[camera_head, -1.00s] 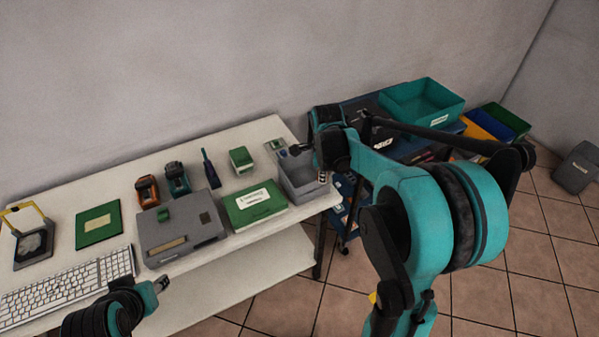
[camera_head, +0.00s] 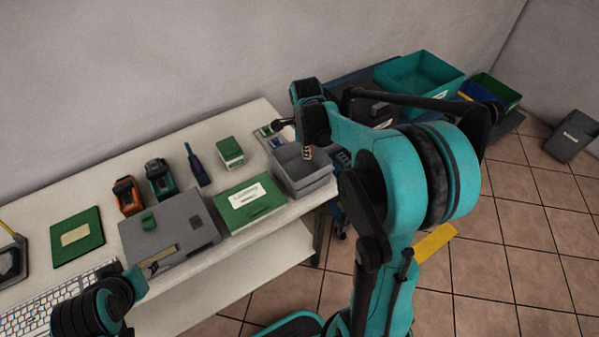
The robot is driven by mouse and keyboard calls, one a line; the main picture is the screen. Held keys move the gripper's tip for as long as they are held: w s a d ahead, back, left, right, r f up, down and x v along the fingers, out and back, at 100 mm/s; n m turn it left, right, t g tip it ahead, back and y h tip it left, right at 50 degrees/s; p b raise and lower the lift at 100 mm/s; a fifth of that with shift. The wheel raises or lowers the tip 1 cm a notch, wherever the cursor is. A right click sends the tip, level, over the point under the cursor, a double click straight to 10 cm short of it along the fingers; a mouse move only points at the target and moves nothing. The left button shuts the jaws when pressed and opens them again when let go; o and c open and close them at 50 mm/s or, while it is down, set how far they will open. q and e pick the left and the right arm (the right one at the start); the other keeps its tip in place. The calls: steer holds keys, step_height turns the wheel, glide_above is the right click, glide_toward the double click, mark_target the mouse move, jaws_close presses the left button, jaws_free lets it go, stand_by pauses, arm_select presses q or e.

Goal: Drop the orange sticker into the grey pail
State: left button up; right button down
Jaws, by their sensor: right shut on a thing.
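The grey pail (camera_head: 305,187) is an open box at the right end of the white table, beside the green book. My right gripper (camera_head: 296,140) is over the pail's back part, pointing down. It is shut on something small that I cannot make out. I see no orange sticker in this view; the gripper and wrist may hide it. My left gripper (camera_head: 158,264) is low at the left, in front of the grey box, and I cannot tell whether its fingers are open.
A green book (camera_head: 250,201), grey box (camera_head: 180,226), orange tool (camera_head: 127,195), teal tool (camera_head: 159,179) and keyboard (camera_head: 45,300) crowd the table (camera_head: 105,170). A teal bin (camera_head: 420,75) stands behind my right arm. Floor is open at right.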

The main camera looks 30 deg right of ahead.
steer(key=shift+f+b, duration=0.35)
steer(key=shift+f, duration=0.5)
steer(key=c, duration=1.6)
jaws_free()
steer(key=shift+r, duration=0.1)
steer(key=r, duration=0.4)
steer(key=s+a+r, duration=0.1)
steer(key=r, duration=0.2)
steer(key=s+r, duration=0.1)
steer(key=r, duration=0.3)
steer(key=shift+a+r, duration=0.2)
steer(key=shift+r, duration=0.15)
